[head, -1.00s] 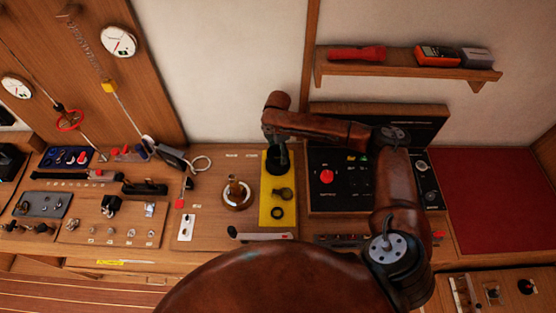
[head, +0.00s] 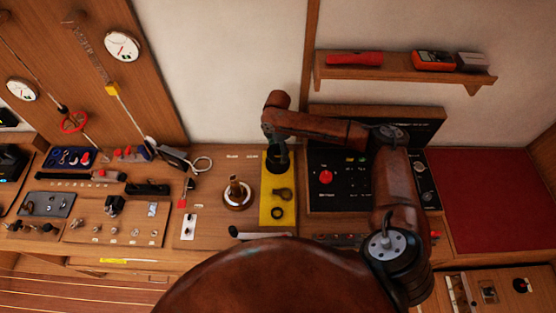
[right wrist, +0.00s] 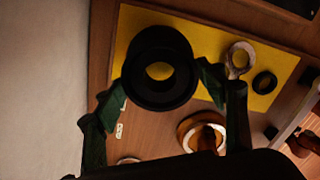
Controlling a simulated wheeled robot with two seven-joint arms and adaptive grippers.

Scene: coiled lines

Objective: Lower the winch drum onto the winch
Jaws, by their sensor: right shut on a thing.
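The winch drum (right wrist: 135,75) is a black, thick-walled hollow cylinder. In the right wrist view it sits between the two fingers of my right gripper (right wrist: 160,80), and yellow shows through its bore. In the head view my right gripper (head: 277,155) points down over the back of the yellow mat (head: 265,220), with the dark drum (head: 266,166) at its fingertips. I cannot tell whether the drum touches the mat. The winch (head: 238,195), a round wooden base with an upright spindle, stands left of the mat, apart from the drum. My left gripper is out of view.
A grey ring-ended piece (head: 282,194) and a black ring (head: 278,213) lie on the mat's front part. A black panel with a red knob (head: 326,178) stands to the right. A white plate (head: 188,227) and a metal ring (head: 202,164) are left of the winch.

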